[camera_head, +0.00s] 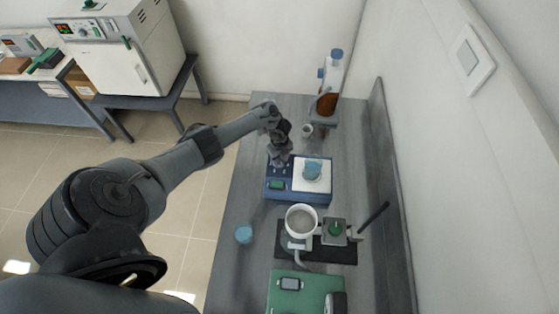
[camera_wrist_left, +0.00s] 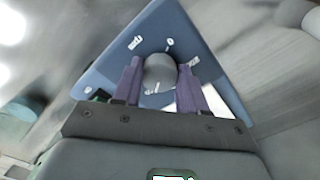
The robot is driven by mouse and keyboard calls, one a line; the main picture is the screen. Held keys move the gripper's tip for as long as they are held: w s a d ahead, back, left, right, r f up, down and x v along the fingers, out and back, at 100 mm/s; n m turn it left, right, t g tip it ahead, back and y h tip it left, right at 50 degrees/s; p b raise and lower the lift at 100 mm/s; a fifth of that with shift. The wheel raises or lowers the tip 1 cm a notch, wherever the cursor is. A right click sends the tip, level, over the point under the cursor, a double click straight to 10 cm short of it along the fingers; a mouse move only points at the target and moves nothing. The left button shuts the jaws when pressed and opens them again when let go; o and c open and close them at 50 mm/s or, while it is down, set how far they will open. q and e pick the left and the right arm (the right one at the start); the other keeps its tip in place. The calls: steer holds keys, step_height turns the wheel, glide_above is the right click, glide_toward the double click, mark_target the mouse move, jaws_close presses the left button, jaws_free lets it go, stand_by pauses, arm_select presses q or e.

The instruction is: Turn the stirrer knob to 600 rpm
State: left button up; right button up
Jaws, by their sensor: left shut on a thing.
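The stirrer (camera_head: 283,195) is a blue box with a white top plate, standing on the grey bench in the head view. A vessel with blue contents (camera_head: 312,170) stands on its plate. My left gripper (camera_head: 278,162) reaches down to the left side of the stirrer. In the left wrist view the grey round stirrer knob (camera_wrist_left: 160,74) sits between the two purple fingers of my left gripper (camera_wrist_left: 160,80), which are shut on it. White marks surround the knob on the blue panel; they are too blurred to read. My right gripper is not in view.
A brown bottle (camera_head: 327,102) stands behind. A blue lid (camera_head: 243,234) lies at the bench's left edge. A wall borders the bench on the right.

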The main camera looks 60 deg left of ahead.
mark_target(280, 161)
arm_select(q)
steer(key=shift+m, duration=0.5)
steer(key=o, duration=1.1)
steer(key=shift+c, duration=0.2)
steer(key=shift+r, duration=0.45)
step_height(280, 161, up, 10)
steer(key=p, duration=0.1)
